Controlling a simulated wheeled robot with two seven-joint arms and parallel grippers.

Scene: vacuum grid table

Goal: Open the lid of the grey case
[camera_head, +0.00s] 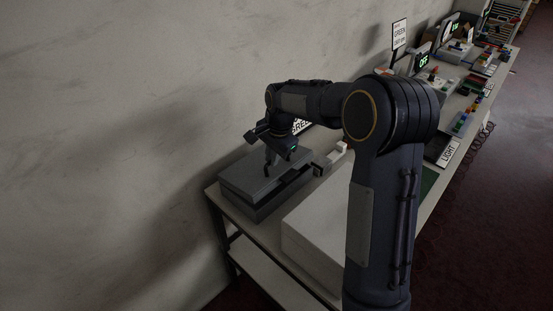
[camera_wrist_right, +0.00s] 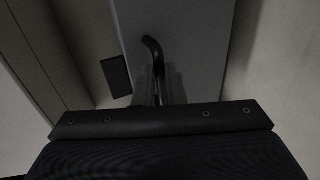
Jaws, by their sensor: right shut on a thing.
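The grey case (camera_head: 250,194) sits at the near left end of the long table, against the wall. My right gripper (camera_head: 270,163) reaches down over its top from the right. In the right wrist view the gripper (camera_wrist_right: 160,92) is shut on a dark bent handle (camera_wrist_right: 152,46) that stands on the grey lid (camera_wrist_right: 190,35). The forearm and gripper hide part of the case's far side. A dark gap shows along the right part of the lid, but I cannot tell how far it is raised. My left gripper is not in view.
A large white box (camera_head: 310,237) stands right of the case, close to it. The wall (camera_head: 110,140) is close behind the case.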

